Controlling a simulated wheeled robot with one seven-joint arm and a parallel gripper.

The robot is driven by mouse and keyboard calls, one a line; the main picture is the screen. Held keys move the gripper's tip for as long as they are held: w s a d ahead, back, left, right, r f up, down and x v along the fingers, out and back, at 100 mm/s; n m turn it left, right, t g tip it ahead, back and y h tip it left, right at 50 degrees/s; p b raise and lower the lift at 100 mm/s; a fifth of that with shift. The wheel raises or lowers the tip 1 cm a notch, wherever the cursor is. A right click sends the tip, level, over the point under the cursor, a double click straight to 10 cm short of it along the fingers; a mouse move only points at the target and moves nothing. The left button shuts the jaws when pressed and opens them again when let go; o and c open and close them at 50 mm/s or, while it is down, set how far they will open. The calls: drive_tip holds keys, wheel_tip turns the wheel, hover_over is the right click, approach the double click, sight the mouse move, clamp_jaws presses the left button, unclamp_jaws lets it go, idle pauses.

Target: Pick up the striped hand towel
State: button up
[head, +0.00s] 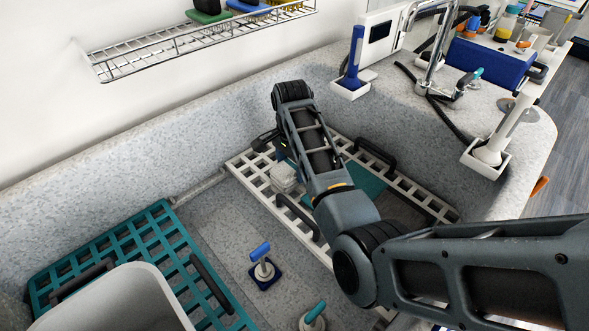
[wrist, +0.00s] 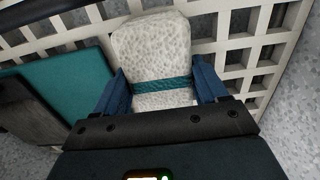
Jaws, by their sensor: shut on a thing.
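The striped hand towel (wrist: 150,45) is a pale, grey-flecked folded bundle with a teal band across it. In the wrist view, my gripper (wrist: 162,84) has its blue fingers on either side of the towel, shut on it near the band. In the head view, the towel (head: 285,178) shows at the white grid rack (head: 262,190), below the end of my arm. My gripper (head: 268,142) is partly hidden there by my wrist. I cannot tell whether the towel rests on the rack or is just above it.
A teal flat piece (head: 368,182) lies on the white rack beside my arm. Black handles (head: 375,153) stand up from the rack. A teal grid rack (head: 150,255) and a grey bin (head: 115,305) are at lower left. A blue-handled tool (head: 263,265) stands in the tub.

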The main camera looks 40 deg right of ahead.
sight(292, 165)
drive_tip(key=shift+r, duration=0.1)
wheel_tip(292, 165, up, 10)
drive_tip(key=shift+f, duration=0.1)
idle(0.3)
